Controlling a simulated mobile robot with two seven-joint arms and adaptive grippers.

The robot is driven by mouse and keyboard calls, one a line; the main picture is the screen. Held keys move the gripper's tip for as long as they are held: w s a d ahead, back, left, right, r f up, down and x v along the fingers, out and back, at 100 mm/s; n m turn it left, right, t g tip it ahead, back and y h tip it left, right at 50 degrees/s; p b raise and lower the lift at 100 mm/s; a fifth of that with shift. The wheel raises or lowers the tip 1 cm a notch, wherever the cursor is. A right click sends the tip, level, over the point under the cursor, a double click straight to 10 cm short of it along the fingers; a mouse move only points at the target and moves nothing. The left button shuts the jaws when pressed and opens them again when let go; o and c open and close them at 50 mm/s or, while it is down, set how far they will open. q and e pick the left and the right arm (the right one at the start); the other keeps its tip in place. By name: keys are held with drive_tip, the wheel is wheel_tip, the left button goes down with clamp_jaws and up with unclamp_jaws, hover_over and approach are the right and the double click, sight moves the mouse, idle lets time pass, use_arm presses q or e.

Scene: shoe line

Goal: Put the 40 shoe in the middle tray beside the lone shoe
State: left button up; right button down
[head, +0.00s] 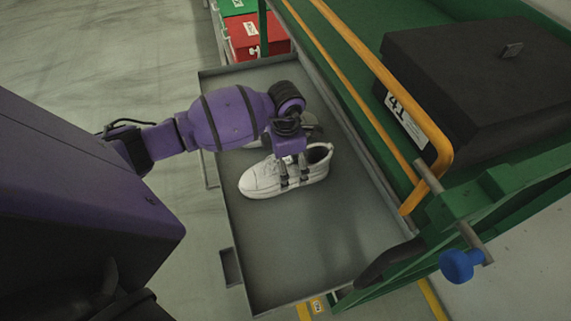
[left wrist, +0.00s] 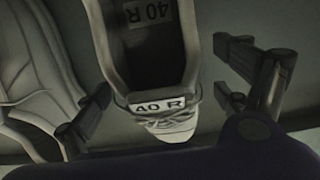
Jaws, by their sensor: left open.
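A white shoe (head: 258,180) lies in the grey tray (head: 270,255), its toe to the left. In the left wrist view this shoe (left wrist: 148,60) carries labels reading 40 R on its tongue and insole. A second shoe (head: 312,131) lies just behind it in the same tray, mostly hidden by my arm; a shoe also shows at the left of the wrist view (left wrist: 35,70). My left gripper (head: 294,180) is open, pointing down at the white shoe. Its fingers stand on either side of the shoe in the wrist view; contact is not clear. My right gripper is not in view.
A green rack with a yellow rail (head: 385,80) runs along the tray's right side. A black box (head: 490,85) labelled 41 sits on it. Red (head: 256,35) and green boxes stand behind the tray. The tray's front part is bare.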

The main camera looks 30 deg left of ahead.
use_arm(q)
wheel_tip(320, 180, up, 12)
drive_tip(key=shift+f, duration=0.1)
idle(0.5)
